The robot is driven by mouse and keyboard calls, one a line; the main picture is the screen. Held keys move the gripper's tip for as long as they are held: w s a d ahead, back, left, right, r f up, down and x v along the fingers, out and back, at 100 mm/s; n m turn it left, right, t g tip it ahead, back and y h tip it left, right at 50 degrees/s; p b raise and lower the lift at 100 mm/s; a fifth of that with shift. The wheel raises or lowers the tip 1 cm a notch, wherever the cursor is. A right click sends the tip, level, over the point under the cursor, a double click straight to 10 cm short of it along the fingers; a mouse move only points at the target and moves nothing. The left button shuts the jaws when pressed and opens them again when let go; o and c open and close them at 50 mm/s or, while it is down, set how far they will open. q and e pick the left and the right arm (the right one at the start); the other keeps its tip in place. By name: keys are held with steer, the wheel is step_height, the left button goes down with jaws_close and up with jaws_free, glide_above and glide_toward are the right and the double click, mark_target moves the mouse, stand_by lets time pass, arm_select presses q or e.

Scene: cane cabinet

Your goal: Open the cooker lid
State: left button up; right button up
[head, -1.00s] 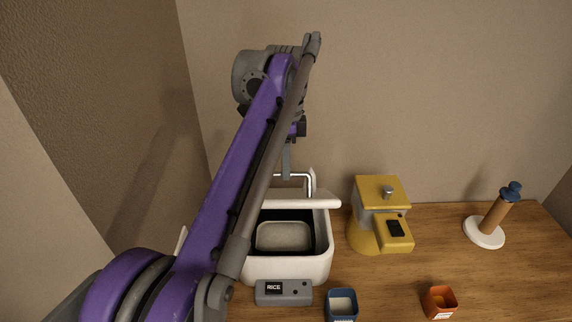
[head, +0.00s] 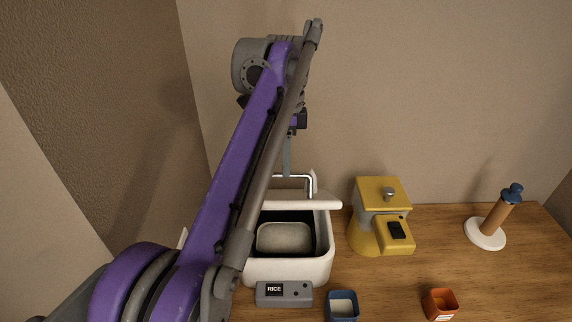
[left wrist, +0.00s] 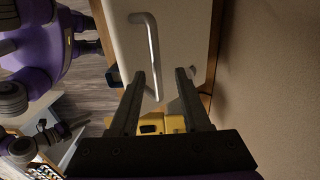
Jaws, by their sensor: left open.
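The white cooker (head: 287,269) stands on the wooden counter, with its lid (head: 300,200) raised at the back. A pale inner pot (head: 284,237) shows inside. The lid's silver handle (head: 309,184) points toward the wall, and it also shows in the left wrist view (left wrist: 151,45). My left gripper (head: 287,172) hangs behind the raised lid, by the handle. In the left wrist view its fingers (left wrist: 159,78) are open, with part of the handle appearing between them. I cannot tell whether they touch it. My left arm hides the cooker's left side.
A yellow appliance (head: 367,236) stands right of the cooker. A blue-topped holder (head: 486,233) stands far right. Walls rise behind and at left.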

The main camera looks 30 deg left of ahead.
arm_select(q)
step_height(320, 180, up, 8)
steer(key=p, duration=0.1)
steer(key=shift+w+a+r, duration=0.15)
steer(key=shift+w+r, duration=0.05)
steer(key=shift+r, duration=0.05)
arm_select(e)
steer(key=r, duration=0.1)
steer(key=w+r, duration=0.1)
steer(key=shift+w+r, duration=0.3)
steer(key=shift+r, duration=0.05)
arm_select(q)
steer(key=shift+w, duration=0.1)
